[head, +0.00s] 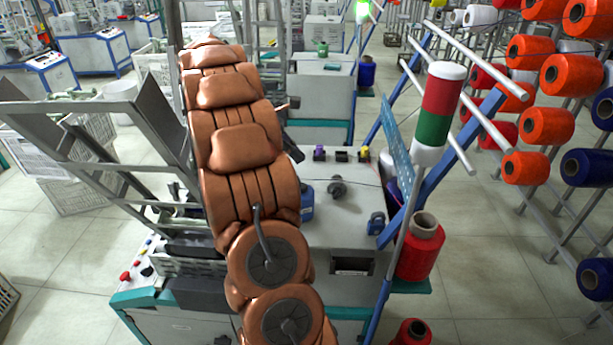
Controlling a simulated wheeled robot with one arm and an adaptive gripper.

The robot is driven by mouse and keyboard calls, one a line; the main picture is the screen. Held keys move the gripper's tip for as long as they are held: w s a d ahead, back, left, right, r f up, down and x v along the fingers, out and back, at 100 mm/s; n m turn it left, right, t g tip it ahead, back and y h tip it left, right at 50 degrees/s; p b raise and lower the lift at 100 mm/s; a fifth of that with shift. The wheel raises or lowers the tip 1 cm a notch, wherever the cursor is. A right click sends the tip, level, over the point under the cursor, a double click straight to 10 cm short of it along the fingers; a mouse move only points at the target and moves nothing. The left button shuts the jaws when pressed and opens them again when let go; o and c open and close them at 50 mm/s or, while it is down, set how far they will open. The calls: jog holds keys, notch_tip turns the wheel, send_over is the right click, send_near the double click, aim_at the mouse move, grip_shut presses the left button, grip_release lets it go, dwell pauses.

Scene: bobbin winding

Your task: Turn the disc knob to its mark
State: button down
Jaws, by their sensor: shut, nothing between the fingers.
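A dark round piece (337,187) stands on the grey machine top, right of my copper arm; it may be the disc knob, but it is too small to be sure. I cannot make out its mark or how it is turned. My arm fills the middle of the view and hides part of the machine. A dark slanted tip, which seems to be my gripper (293,149), shows past the arm's right edge, above and left of the dark piece, with a visible gap between them. Most of the gripper is hidden behind the arm; its fingers look closed, with nothing seen in them.
Small purple, dark and yellow-topped pieces (341,155) line the machine's back. A blue device (376,223) sits at right, a blue container (307,201) beside my arm. A red-green signal column (438,108), blue frame bars (437,187) and a red thread cone (420,250) crowd the right.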

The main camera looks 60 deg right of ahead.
jog(key=b, duration=0.7)
send_near(338, 192)
notch_tip(338, 192, down, 3)
jog(key=shift+d+f, duration=0.1)
jog(key=shift+f, duration=0.05)
jog(key=s, duration=0.1)
jog(key=s+d+f+b, duration=0.1)
jog(key=shift+s+f, duration=0.25)
jog(key=shift+s, duration=0.15)
jog(key=shift+s+d+f+b, duration=0.2)
jog(key=shift+s+d+b, duration=0.1)
jog(key=shift+s, duration=0.15)
